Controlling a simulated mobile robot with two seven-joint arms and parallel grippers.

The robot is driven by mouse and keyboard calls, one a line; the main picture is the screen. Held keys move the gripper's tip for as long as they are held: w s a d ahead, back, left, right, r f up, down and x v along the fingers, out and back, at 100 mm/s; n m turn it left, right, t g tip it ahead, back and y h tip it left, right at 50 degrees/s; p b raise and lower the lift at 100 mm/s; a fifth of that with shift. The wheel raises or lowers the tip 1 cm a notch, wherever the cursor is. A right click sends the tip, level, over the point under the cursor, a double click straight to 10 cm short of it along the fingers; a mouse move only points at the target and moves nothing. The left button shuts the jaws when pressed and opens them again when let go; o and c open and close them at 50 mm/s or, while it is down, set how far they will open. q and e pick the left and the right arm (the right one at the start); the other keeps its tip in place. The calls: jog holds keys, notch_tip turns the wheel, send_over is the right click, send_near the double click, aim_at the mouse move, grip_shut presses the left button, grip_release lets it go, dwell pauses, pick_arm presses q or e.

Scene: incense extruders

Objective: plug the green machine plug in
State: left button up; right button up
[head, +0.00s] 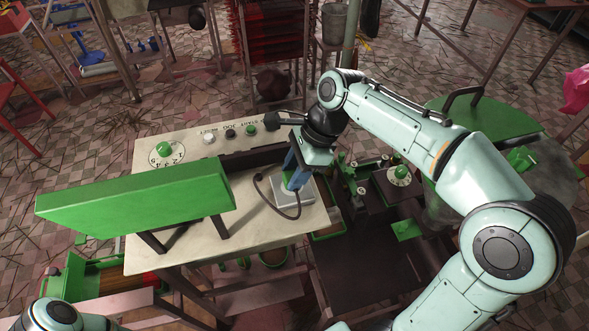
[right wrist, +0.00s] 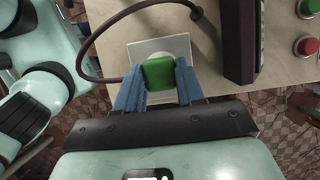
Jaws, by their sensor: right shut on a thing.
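My right gripper (head: 296,176) points down over the near right part of the beige machine top. In the right wrist view its blue fingers (right wrist: 159,88) are shut on the green plug (right wrist: 158,71), one finger on each side. The plug is over the pale square socket plate (head: 293,198), which also shows in the right wrist view (right wrist: 137,52) with a round light part behind the plug. I cannot tell whether the plug is seated. A dark cable (head: 270,203) loops beside the plate. My left gripper is out of view.
A long green box (head: 135,200) stands on legs on the left of the beige top (head: 270,222). A green dial (head: 165,150) and several knobs line its back edge. A darker machine with a second green dial (head: 399,175) stands close on the right.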

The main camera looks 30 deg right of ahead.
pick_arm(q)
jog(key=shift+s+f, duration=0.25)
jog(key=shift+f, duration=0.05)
pick_arm(e)
jog(key=shift+f, duration=0.65)
jog(key=o, duration=1.1)
jog(key=shift+r, duration=0.1)
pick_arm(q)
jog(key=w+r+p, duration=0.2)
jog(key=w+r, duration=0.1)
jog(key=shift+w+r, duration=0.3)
pick_arm(e)
jog(key=v, duration=1.3)
jog(key=shift+w+r, duration=0.1)
